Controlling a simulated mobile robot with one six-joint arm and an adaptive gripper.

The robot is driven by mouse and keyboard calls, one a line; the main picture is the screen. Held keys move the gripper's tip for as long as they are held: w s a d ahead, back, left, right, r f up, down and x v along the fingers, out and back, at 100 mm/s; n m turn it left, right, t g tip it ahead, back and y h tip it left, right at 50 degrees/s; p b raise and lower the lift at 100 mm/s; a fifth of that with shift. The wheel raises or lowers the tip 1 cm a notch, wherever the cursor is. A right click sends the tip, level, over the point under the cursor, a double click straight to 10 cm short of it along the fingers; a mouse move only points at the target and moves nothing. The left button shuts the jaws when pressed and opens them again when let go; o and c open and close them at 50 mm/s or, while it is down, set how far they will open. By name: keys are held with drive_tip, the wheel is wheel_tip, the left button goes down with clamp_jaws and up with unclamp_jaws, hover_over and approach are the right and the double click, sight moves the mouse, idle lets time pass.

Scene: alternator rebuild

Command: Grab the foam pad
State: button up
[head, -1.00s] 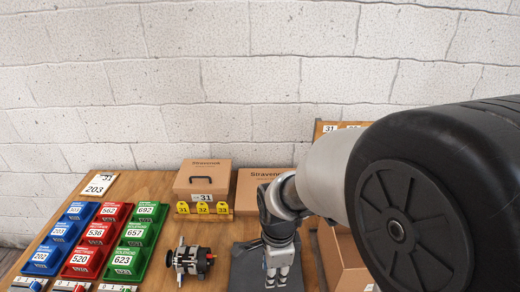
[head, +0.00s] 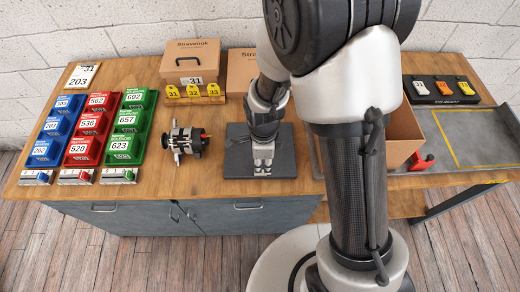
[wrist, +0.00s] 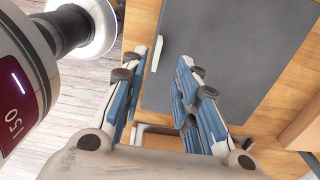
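The foam pad, seen as a flat dark grey slab (head: 238,165), lies on the wooden bench right of the alternator (head: 186,141). It also fills the upper middle of the wrist view (wrist: 235,45). My gripper (head: 263,170) points down over the pad in the head view and hides part of it. In the wrist view my gripper (wrist: 157,85) has its two blue-padded fingers apart, with nothing held between them. The pad's edge shows between the fingers. I cannot tell how high the fingertips are above the pad.
Blue, red and green numbered bins (head: 88,125) stand left. Cardboard boxes (head: 190,62) and yellow tags (head: 193,92) are behind. An open carton (head: 403,130) stands close right of the pad. A grey tray (head: 470,140) lies far right. A pale strip (wrist: 157,52) shows at the pad's edge.

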drive_tip(key=f, duration=0.1)
drive_tip(key=f+b, duration=0.1)
drive_tip(key=f, duration=0.2)
drive_tip(key=shift+s+a+f+b, duration=0.1)
drive_tip(key=shift+s+f+b, duration=0.15)
drive_tip(key=shift+s+b, duration=0.05)
drive_tip(key=shift+w+f, duration=0.1)
drive_tip(key=shift+f, duration=0.25)
drive_tip(key=shift+c, duration=0.3)
clamp_jaws()
